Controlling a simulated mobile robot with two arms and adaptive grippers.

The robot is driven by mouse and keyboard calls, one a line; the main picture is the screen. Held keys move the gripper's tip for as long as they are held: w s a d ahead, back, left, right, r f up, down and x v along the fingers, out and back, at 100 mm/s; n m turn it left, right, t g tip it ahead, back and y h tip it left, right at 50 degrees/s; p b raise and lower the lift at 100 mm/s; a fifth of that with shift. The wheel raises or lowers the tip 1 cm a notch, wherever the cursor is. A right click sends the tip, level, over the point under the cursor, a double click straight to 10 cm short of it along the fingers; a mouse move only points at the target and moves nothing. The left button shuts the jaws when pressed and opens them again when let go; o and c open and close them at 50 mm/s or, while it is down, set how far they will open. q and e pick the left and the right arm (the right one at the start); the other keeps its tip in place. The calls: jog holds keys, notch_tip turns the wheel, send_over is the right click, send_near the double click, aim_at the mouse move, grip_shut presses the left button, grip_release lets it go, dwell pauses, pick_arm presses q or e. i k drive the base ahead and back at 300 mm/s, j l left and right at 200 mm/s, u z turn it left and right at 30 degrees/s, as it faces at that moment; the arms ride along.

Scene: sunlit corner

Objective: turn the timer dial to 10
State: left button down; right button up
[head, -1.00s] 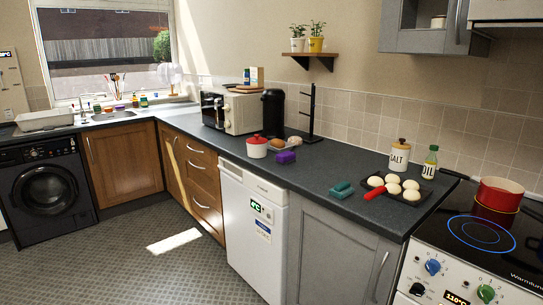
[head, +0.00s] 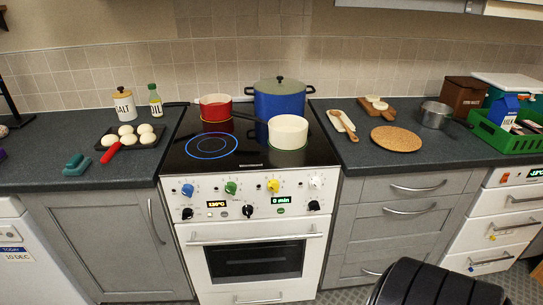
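The white cooker (head: 257,238) stands in the middle of the head view. Its front panel has a small display reading "0 min" (head: 281,200). A black dial (head: 314,205) sits just right of this display, and another black dial (head: 248,210) sits to its left. I cannot tell for certain which is the timer dial, and their markings are too small to read. A third black dial (head: 187,213) is at the far left by a second display (head: 217,204).
Blue, green, yellow and white knobs line the panel's upper row. A red pot (head: 215,108), blue pot (head: 279,101) and cream pan (head: 288,132) stand on the hob. A dark rounded object (head: 430,285), unclear what, fills the bottom right. The panel's front is unobstructed.

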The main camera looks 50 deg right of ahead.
aim_at(313, 206)
jog(key=z, duration=1.35)
